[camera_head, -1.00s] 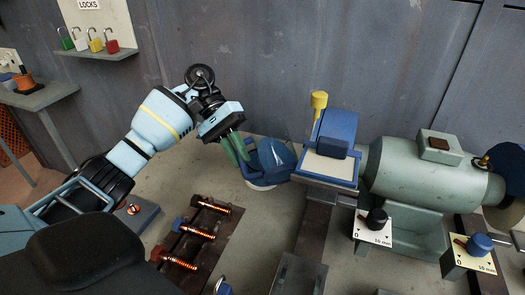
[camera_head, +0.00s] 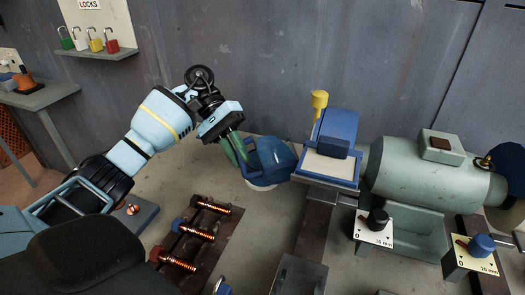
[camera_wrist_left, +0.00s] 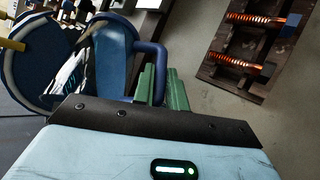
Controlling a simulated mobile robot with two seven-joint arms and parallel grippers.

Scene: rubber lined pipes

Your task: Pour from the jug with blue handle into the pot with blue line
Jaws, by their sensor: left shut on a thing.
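My left gripper (camera_head: 233,146) is shut on the blue handle of the jug (camera_head: 272,156); its green fingers grip the handle, which also shows in the left wrist view (camera_wrist_left: 157,62). The jug is blue and strongly tilted, held beside the blue vise. A white pot (camera_head: 262,186) shows only as a pale rim and side just beneath the jug; the jug covers most of it, and its blue line cannot be made out. In the left wrist view, a round blue shape with a pale rim (camera_wrist_left: 40,62) lies beside the jug. Whether liquid is flowing cannot be told.
A blue vise (camera_head: 337,135) and a grey-green motor (camera_head: 436,180) stand right of the jug. A rack of copper-coloured springs (camera_head: 200,232) lies in front. The grey wall is close behind. Dial boxes (camera_head: 374,230) stand at front right.

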